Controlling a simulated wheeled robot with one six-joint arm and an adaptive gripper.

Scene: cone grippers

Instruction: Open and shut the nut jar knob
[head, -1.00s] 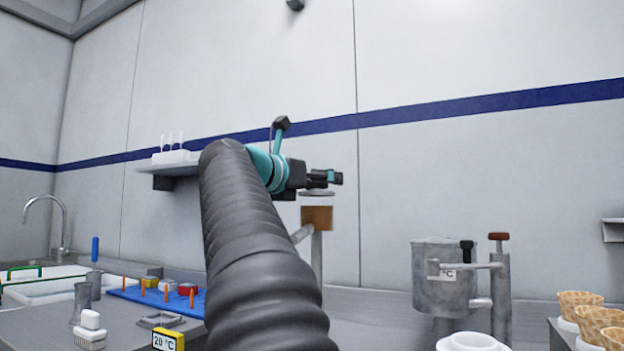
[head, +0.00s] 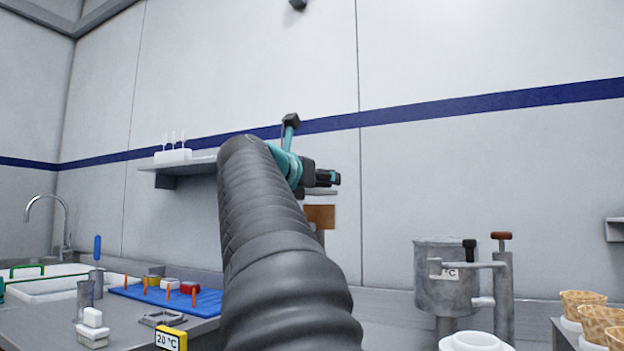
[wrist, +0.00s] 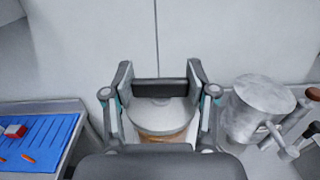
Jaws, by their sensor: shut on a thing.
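The nut jar (head: 320,215) stands by the back wall, with brown contents and a pale grey lid (head: 321,193). My arm hides its left side and the stand below it. In the wrist view the round lid (wrist: 158,118) lies just below the fingers, with the brown contents at its lower edge. My gripper (head: 331,178) is at lid height, just above the jar. In the wrist view its two fingers are on either side of a dark horizontal bar, the knob (wrist: 160,92), and are shut on it. The lid's seating on the jar is unclear.
A grey metal pot (head: 446,290) with a dark-handled lever stands to the right, beside a post with a red-brown handle (head: 501,236). Waffle cones (head: 585,303) are at far right. A wall shelf (head: 190,163) is behind my arm.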

